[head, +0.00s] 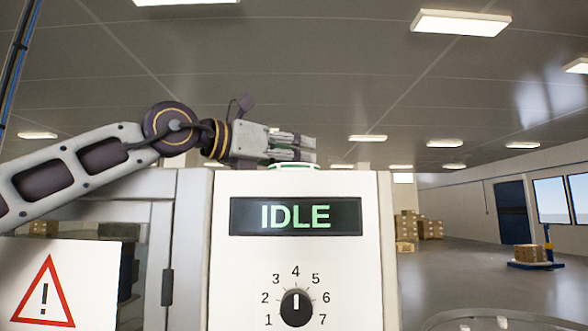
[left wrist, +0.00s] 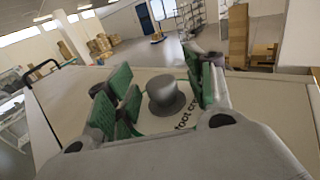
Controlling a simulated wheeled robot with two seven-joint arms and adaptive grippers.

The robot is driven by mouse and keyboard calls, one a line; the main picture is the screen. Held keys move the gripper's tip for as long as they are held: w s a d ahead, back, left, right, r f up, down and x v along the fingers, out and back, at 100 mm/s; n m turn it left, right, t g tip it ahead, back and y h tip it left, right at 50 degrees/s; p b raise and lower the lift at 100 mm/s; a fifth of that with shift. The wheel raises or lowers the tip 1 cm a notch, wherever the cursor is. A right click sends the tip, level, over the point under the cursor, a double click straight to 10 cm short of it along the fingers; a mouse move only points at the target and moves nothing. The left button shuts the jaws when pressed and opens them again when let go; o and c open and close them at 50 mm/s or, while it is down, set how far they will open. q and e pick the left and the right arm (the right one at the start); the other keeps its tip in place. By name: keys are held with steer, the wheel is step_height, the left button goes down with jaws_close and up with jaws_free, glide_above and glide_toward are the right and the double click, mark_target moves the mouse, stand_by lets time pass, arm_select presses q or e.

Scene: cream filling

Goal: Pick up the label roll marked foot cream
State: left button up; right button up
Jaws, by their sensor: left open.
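My left gripper (head: 292,148) reaches in from the left, just above the top of a white machine. In the left wrist view the left gripper (left wrist: 160,95) is open, its green-padded fingers on either side of a grey round knob or core (left wrist: 166,94). Dark lettering reading "foot cr..." (left wrist: 186,122) shows beside that core, partly hidden by the right finger. In the head view a thin white and green rim, which looks like the label roll (head: 296,166), shows directly below the fingers. Most of the roll is hidden. My right gripper is not in view.
The machine front (head: 225,270) carries a screen reading IDLE (head: 295,216) and a numbered dial (head: 296,307) with its pointer at 4. A warning sign (head: 45,297) is at the left. Stacked boxes (head: 418,227) stand far behind. The floor at the right is largely clear.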

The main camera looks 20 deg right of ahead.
arm_select(q)
steer(key=shift+d, duration=0.15)
stand_by(0.3)
jaws_close()
steer(key=shift+r, duration=0.15)
steer(key=shift+r, duration=4.9)
